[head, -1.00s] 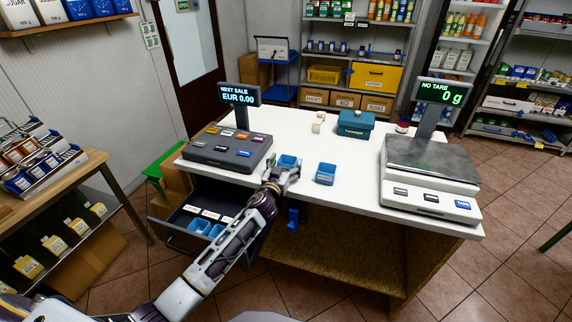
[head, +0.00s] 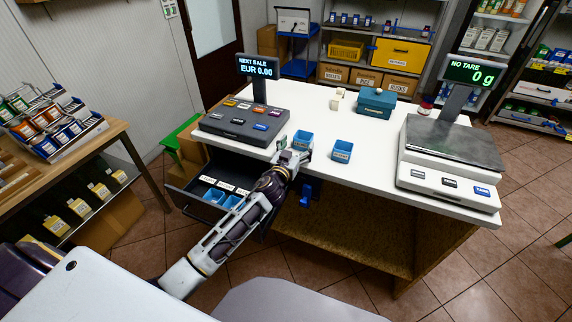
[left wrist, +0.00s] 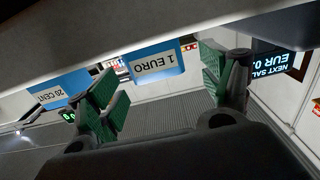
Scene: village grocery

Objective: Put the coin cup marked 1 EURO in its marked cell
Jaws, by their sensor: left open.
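The blue coin cup marked 1 EURO (head: 302,138) stands on the white counter beside the cash register; its label shows upside down in the left wrist view (left wrist: 157,62). My left gripper (head: 294,151) is open at this cup. In the left wrist view its green-padded fingers (left wrist: 165,92) stand apart, with the cup beyond and between them; I cannot tell whether they touch it. A second blue cup, marked 20 CENT (left wrist: 45,92), stands to the right on the counter in the head view (head: 342,151). The open cash drawer (head: 190,205) has labelled cells. My right gripper is not in view.
Blue cups (head: 212,196) sit in the drawer's front cells. The register (head: 242,124) stands left of the cups, the scale (head: 450,160) at the right, and a teal box (head: 376,102) behind. The counter (head: 360,190) is clear between the 20 CENT cup and the scale.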

